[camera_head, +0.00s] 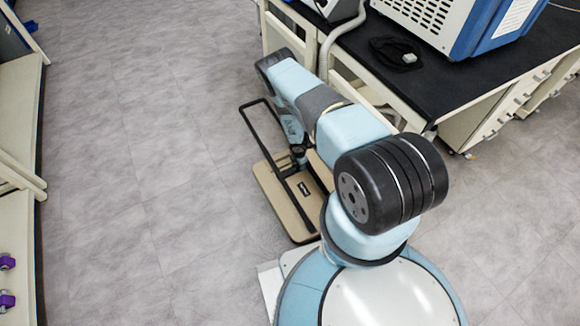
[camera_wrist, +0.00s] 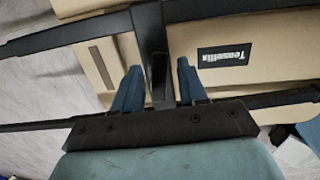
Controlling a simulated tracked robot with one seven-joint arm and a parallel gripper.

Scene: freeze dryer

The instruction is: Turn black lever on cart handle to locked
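The cart is a tan platform (camera_head: 272,197) with a black tube handle (camera_head: 250,125), standing left of my arm in the head view. In the wrist view its tan surface (camera_wrist: 265,72) carries a dark label, and black handle bars cross the picture. A short black upright piece (camera_wrist: 150,28), apparently the lever, extends down between the fingers of my gripper (camera_wrist: 159,65). The blue fingers stand apart on either side of it, with gaps visible. I cannot tell its lock position. In the head view my arm hides much of the handle, and my gripper cannot be made out clearly.
A black-topped bench (camera_head: 440,75) with a blue and white machine (camera_head: 470,20) stands close on the right of the cart. Black coiled cable (camera_head: 395,52) lies on it. Grey floor (camera_head: 140,170) is clear to the left, up to pale cabinets (camera_head: 18,130).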

